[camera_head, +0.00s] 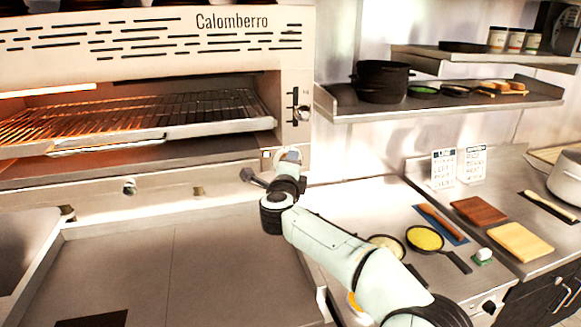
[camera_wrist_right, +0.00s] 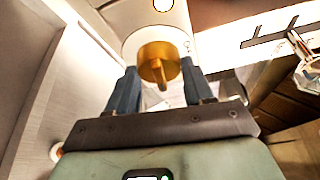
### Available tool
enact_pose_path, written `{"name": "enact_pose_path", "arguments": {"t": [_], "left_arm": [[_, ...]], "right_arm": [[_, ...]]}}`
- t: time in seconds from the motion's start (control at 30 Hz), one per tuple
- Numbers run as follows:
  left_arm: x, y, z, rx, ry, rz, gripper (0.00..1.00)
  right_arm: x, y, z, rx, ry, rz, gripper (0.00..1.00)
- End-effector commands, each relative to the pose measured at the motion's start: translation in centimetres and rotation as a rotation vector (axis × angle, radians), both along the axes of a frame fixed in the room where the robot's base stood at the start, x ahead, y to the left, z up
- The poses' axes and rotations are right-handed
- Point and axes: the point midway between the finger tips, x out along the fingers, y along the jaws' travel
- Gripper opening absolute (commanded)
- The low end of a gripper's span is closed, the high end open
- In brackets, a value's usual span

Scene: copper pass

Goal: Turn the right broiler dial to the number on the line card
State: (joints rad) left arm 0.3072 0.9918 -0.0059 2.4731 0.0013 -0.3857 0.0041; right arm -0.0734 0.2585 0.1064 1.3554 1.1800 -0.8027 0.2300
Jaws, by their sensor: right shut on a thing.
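My right gripper (camera_head: 272,170) is at the right end of the broiler's front, below the side post. In the wrist view its two dark fingers (camera_wrist_right: 160,88) stand on either side of a round brass dial (camera_wrist_right: 158,62) with a raised grip bar, and are shut on it. The dial sits on a pale round housing. In the head view the gripper and wrist hide it, and its number marks cannot be read. Two white cards, one (camera_head: 443,168) and another (camera_head: 472,164), stand on the right counter; their print is too small to read. My left gripper is not in view.
The broiler (camera_head: 245,48) has a glowing rack (camera_head: 200,112) and a side lever (camera_head: 302,114). Other knobs (camera_head: 129,187) line its lower front. Pans (camera_head: 425,238), cutting boards (camera_head: 521,242) and a pot (camera_head: 382,80) lie to the right. The steel surface below the broiler is mostly clear.

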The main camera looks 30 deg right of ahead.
Motion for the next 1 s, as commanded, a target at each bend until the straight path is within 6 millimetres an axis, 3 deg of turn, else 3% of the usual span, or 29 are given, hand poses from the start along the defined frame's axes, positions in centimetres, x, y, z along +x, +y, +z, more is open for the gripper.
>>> {"name": "enact_pose_path", "arguments": {"t": [0.23, 0.27, 0.33, 0.73, 1.0], "left_arm": [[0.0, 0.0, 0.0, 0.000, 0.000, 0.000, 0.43], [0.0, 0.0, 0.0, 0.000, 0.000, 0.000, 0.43], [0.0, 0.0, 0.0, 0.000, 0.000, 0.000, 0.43], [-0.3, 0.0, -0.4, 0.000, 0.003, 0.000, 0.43], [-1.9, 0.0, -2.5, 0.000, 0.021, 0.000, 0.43]], "right_arm": [[0.0, 0.1, 0.0, -0.001, -0.001, 0.002, 0.21], [0.0, 0.1, 0.0, -0.001, -0.001, 0.002, 0.55], [0.0, 0.1, 0.0, -0.001, -0.001, 0.002, 0.76], [-0.6, 0.5, 0.0, -0.001, 0.000, 0.002, 0.76], [-4.8, 3.5, 0.1, -0.001, 0.000, 0.005, 0.76]]}}
